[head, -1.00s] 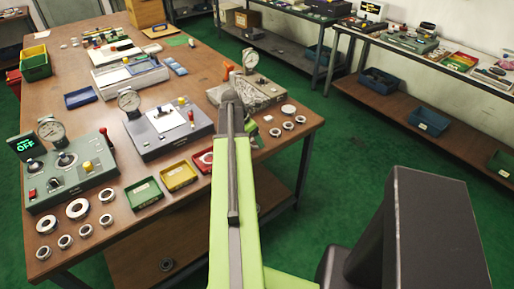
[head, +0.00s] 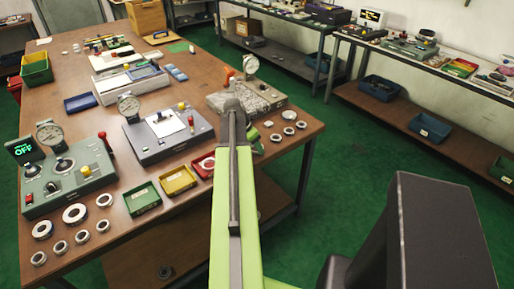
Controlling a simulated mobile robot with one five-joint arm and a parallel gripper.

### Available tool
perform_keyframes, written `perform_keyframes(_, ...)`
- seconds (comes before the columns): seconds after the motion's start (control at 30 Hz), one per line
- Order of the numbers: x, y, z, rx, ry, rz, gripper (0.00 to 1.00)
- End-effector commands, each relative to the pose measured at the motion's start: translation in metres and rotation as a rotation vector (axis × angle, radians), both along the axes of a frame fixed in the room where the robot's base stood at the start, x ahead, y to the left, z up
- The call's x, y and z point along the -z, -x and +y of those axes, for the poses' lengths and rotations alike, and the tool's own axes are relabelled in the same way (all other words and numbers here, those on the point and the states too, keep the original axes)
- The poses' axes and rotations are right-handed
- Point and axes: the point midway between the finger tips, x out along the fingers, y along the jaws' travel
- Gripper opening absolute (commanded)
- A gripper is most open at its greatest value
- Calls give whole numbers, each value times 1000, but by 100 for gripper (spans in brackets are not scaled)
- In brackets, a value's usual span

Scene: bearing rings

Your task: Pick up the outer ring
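Bearing rings lie in two groups on the brown table. At the front left are larger rings, among them a wide pale ring (head: 75,214) and another large ring (head: 42,229), with several smaller rings (head: 60,247) around them. At the right corner lie several more rings (head: 289,115). I cannot tell which of them is the outer ring. My green arm reaches over the table's front edge. My gripper (head: 233,104) is at its far end, close to the right-hand gauge device; its fingers are mostly hidden, so its opening does not show.
Green, yellow and red trays (head: 177,180) line the table (head: 75,130) front. A green control box (head: 65,175) showing OFF stands at left, a grey gauge device (head: 168,135) in the middle, and another (head: 246,98) by my gripper.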

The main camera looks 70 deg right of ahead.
Motion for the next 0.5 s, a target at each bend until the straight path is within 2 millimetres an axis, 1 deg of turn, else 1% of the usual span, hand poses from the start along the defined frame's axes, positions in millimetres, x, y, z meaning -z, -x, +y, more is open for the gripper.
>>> perform_keyframes(0.13,-3,0,0,0,0,0,11)
perform_keyframes(0.23,-11,0,0,0,0,0,11)
perform_keyframes(0.37,-29,0,0,0,0,0,11)
perform_keyframes(0.5,-53,2,1,1,0,0,11)
